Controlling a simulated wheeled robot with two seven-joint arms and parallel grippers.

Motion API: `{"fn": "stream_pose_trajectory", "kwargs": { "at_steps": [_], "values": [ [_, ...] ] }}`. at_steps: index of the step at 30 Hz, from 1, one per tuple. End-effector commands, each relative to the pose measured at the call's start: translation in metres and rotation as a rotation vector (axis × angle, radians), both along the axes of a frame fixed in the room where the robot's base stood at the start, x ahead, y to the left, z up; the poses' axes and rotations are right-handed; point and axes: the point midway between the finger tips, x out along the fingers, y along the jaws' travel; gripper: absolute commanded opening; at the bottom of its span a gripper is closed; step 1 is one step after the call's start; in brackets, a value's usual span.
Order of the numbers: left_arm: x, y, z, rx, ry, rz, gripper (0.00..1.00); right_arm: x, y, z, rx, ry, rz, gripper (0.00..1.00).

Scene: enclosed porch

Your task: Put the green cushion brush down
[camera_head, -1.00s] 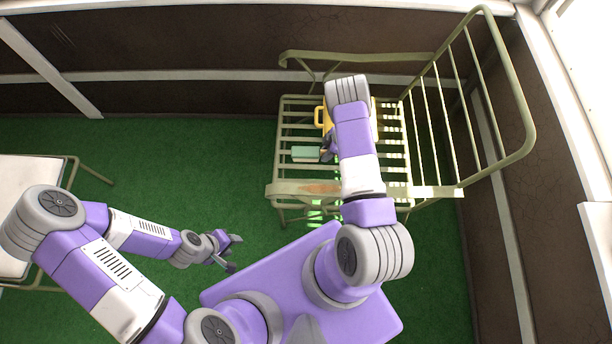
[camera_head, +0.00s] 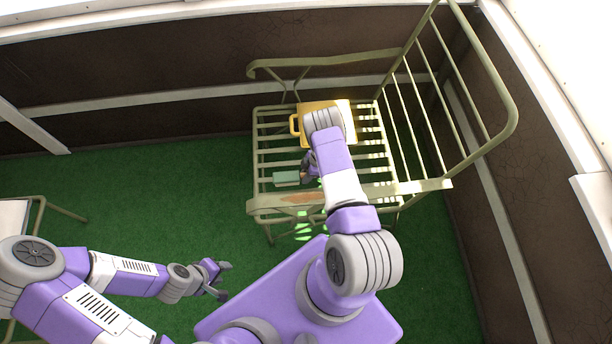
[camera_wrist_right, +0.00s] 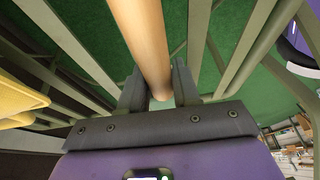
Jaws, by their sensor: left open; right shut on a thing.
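The green cushion brush shows in the head view as a pale green block (camera_head: 287,178) over the bench slats. Its round wooden handle (camera_wrist_right: 143,35) runs between the fingers in the right wrist view. My right gripper (camera_head: 308,166) is shut on that handle, partly hidden by my own arm. Its fingers also show in the right wrist view (camera_wrist_right: 159,88). The brush is low over the slats; I cannot tell whether it touches them. My left gripper (camera_head: 220,280) is open and empty, over the green floor, left of the bench.
The slatted metal bench (camera_head: 268,141) has a tall barred side on the right and rails around it. A yellow item with a handle (camera_head: 295,125) lies on it behind the brush. Bare slats show left of it. Another metal-framed piece (camera_head: 42,212) stands at far left.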

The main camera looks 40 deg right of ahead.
Motion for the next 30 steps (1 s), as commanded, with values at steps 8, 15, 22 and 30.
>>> {"fn": "stream_pose_trajectory", "kwargs": {
  "at_steps": [8, 15, 22, 30],
  "values": [
    [0.0, 0.0, -0.002, 0.0, 0.0, 0.0, 0.43, 0.001, 0.0, -0.001, -0.001, -0.002, -0.001, 0.0],
    [0.0, 0.0, -0.002, 0.0, 0.0, 0.0, 0.43, 0.001, 0.0, -0.001, -0.002, -0.001, -0.001, 0.57],
    [0.0, 0.0, -0.001, 0.0, 0.0, 0.0, 0.43, 0.001, 0.0, 0.0, -0.001, 0.0, 0.0, 0.57],
    [0.0, 0.0, 0.013, 0.0, 0.0, 0.0, 0.43, -0.002, -0.01, 0.029, -0.003, -0.002, -0.003, 0.57]
  ]
}}
